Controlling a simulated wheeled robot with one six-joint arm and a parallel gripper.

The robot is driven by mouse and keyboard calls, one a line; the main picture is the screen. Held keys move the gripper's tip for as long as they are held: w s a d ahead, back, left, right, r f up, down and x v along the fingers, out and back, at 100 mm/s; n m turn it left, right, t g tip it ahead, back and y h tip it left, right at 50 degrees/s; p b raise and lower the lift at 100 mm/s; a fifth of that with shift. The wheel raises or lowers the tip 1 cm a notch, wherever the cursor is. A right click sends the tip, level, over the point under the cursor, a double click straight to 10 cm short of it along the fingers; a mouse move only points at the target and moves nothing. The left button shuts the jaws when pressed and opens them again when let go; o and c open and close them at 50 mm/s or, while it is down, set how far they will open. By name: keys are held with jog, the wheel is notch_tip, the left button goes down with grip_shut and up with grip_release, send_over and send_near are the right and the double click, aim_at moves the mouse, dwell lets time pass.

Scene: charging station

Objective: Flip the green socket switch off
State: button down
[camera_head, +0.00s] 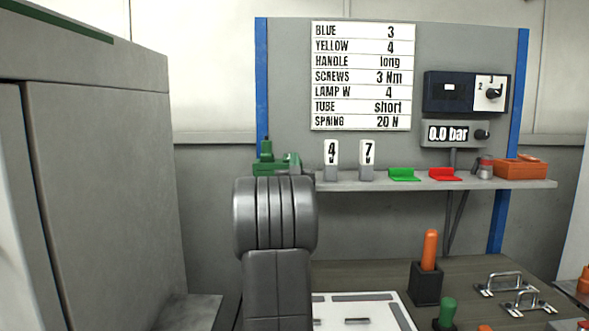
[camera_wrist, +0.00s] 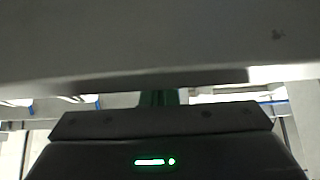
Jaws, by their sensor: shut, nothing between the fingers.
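A green device (camera_head: 268,164) sits at the left end of the shelf in the head view, its lower part hidden behind my arm. I cannot make out a switch lever or its position. In the wrist view a dark green strip (camera_wrist: 158,97) shows just beyond my gripper (camera_wrist: 160,120), partly hidden; I cannot tell whether it is the same device. My gripper is shut and empty, with its dark body low in the wrist view. Its fingertips are hidden behind my arm in the head view, and I cannot tell whether they touch anything.
A grey shelf (camera_head: 455,185) carries number tags, a green tray (camera_head: 404,175), a red tray (camera_head: 444,175) and an orange box (camera_head: 521,168). A tall grey cabinet (camera_head: 100,190) stands left. The bench below holds an orange-handled tool (camera_head: 430,250) and metal handles. A grey surface (camera_wrist: 150,40) fills the upper wrist view.

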jog(key=shift+r+p, duration=0.35)
jog(key=shift+r, duration=0.05)
jog(key=b+v, duration=0.1)
jog(key=v, duration=0.7)
jog(key=shift+s+b, duration=0.4)
jog(key=shift+w+r, duration=0.1)
jog(key=shift+r, duration=0.15)
jog(key=w+r+p, duration=0.1)
jog(key=w+r, duration=0.1)
jog(key=w+r+p, duration=0.1)
jog(key=w+r, duration=0.1)
jog(key=r, duration=0.1)
jog(key=shift+w+r+p, duration=0.3)
jog(key=shift+w+p, duration=0.05)
jog(key=shift+w, duration=0.05)
jog(key=shift+g, duration=0.4)
jog(key=shift+r+v, duration=0.15)
jog(key=shift+v, duration=1.3)
jog(key=shift+r+v, duration=0.1)
jog(key=shift+v, duration=1.3)
